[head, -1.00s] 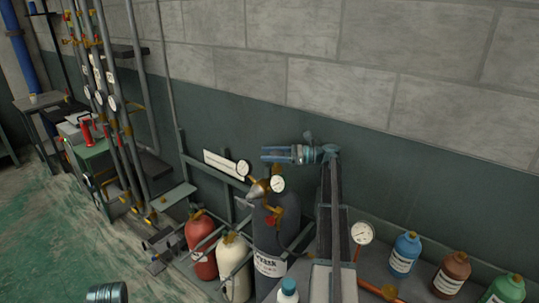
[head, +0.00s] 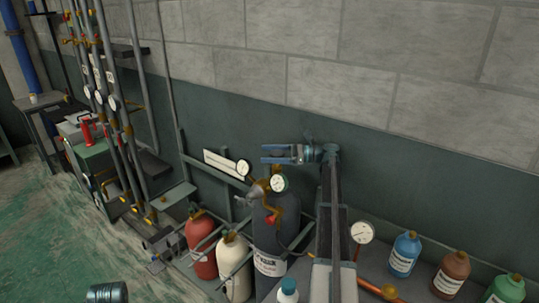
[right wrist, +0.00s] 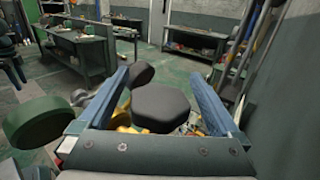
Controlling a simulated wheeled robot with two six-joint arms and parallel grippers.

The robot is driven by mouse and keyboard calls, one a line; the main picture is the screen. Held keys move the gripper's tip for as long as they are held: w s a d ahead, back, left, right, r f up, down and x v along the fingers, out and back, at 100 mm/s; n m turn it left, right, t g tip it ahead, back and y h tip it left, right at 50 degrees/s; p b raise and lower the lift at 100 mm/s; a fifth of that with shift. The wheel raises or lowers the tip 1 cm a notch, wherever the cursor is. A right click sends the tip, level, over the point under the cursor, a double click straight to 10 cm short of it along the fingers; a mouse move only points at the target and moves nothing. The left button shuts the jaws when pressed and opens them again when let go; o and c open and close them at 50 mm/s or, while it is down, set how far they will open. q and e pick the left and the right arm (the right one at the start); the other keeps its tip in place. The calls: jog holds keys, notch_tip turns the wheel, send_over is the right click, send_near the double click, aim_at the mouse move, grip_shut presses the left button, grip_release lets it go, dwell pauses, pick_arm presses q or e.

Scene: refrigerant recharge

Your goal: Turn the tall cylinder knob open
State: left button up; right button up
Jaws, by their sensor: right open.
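The tall dark grey cylinder (head: 270,238) stands upright in the rack, with a brass valve and a small red part at its top. My right gripper (head: 264,154) is open and empty above the valve, its fingers pointing left. In the right wrist view a rounded black knob (right wrist: 162,107) lies between the two blue fingers in the picture, with brass parts below it. I cannot tell whether either finger touches it. My left gripper is not in view.
Round gauges (head: 279,183) sit close by the valve, and a green-cased gauge (right wrist: 34,121) is left of the fingers in the wrist view. Red (head: 201,247) and cream (head: 234,266) cylinders stand to the left. Bottles (head: 405,254) stand right. The wall is behind.

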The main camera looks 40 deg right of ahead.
jog(key=s+a+r+p, duration=0.4)
jog(key=s+a+r, duration=0.1)
jog(key=s+a, duration=0.5)
jog(key=s, duration=0.2)
jog(key=shift+s+p, duration=0.3)
jog(key=shift+p, duration=0.1)
